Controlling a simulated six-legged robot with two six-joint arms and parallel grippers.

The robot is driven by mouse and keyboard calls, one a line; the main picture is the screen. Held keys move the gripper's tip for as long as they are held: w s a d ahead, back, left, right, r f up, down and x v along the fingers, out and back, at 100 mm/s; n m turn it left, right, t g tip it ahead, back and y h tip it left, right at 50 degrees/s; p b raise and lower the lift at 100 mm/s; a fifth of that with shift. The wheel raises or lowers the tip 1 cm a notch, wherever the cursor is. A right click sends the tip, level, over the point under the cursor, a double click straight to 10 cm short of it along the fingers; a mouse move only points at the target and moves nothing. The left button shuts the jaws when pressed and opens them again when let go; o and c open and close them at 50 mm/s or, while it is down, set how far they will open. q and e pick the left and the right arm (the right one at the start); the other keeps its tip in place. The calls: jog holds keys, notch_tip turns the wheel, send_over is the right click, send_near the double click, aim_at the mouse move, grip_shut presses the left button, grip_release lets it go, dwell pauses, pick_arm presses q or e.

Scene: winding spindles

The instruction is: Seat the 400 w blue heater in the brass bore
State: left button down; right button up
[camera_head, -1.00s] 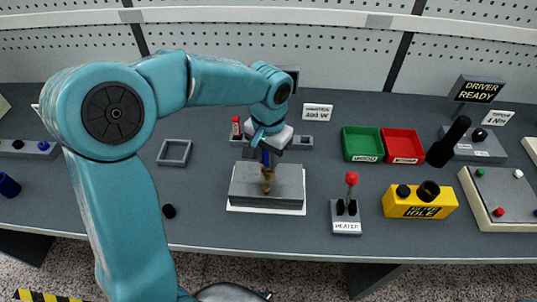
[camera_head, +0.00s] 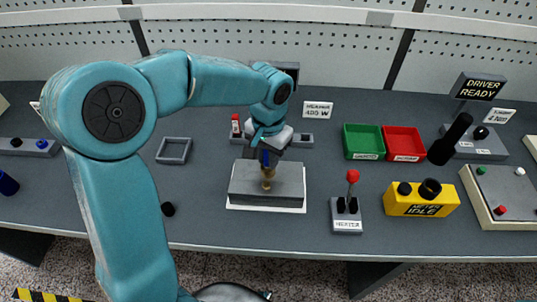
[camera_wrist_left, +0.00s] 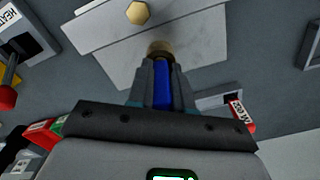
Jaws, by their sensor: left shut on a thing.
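My left gripper (camera_head: 268,146) is shut on the blue heater (camera_head: 265,158), held upright over the grey block (camera_head: 250,188). In the left wrist view the blue heater (camera_wrist_left: 163,86) sits between the fingers (camera_wrist_left: 160,90), with a brass-coloured round end (camera_wrist_left: 160,48) beyond it. In the head view a brass piece (camera_head: 267,174) stands directly under the heater. I cannot tell whether the heater's tip is inside the bore or only meets it. A brass hexagon (camera_wrist_left: 138,12) shows apart on the block in the wrist view. My right gripper is not in view.
A rack (camera_head: 300,140) with a red-topped heater (camera_head: 235,125) lies behind the block, near a 400 W label (camera_head: 318,110). Green (camera_head: 362,142) and red (camera_head: 404,144) bins, a red-knobbed heater switch (camera_head: 352,177) and a yellow meter (camera_head: 420,201) stand to the right.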

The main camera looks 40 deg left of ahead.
pick_arm(q)
jog(key=c, duration=0.9)
grip_release()
jog(key=shift+c, duration=0.2)
notch_tip(320, 180, up, 16)
jog(key=p, duration=0.1)
jog(key=shift+r, duration=0.15)
